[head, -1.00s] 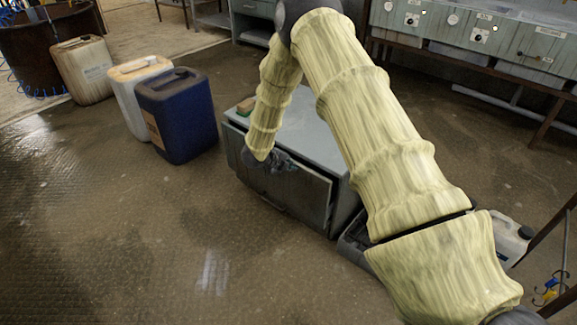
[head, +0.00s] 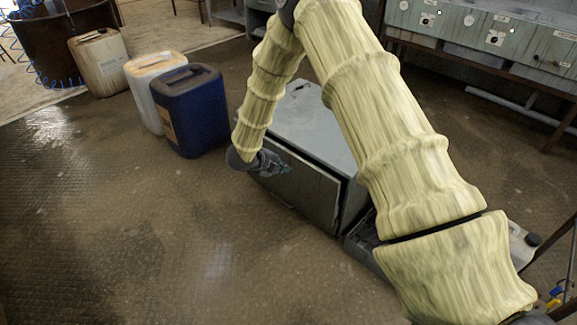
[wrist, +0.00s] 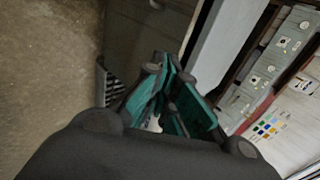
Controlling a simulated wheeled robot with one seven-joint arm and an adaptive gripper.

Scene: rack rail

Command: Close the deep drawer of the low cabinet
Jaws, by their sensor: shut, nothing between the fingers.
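The low grey cabinet (head: 312,122) stands on the floor in the middle of the head view, partly hidden behind my arm. Its deep drawer has a wide grey front (head: 310,197). The front stands slightly out from the body, with a dark gap along its top and right edge. My gripper (head: 284,165) is at the upper left part of this front, with its fingers pointing right along it. I cannot tell whether they touch. In the wrist view the teal-padded fingers (wrist: 172,97) are shut and empty, close to the grey drawer front (wrist: 145,45).
A blue canister (head: 192,112), a white canister (head: 143,90) and a beige canister (head: 99,62) stand left of the cabinet. A dark crate (head: 362,246) lies at its right. A grey panelled bench (head: 480,35) is at the back right. The floor in front is clear.

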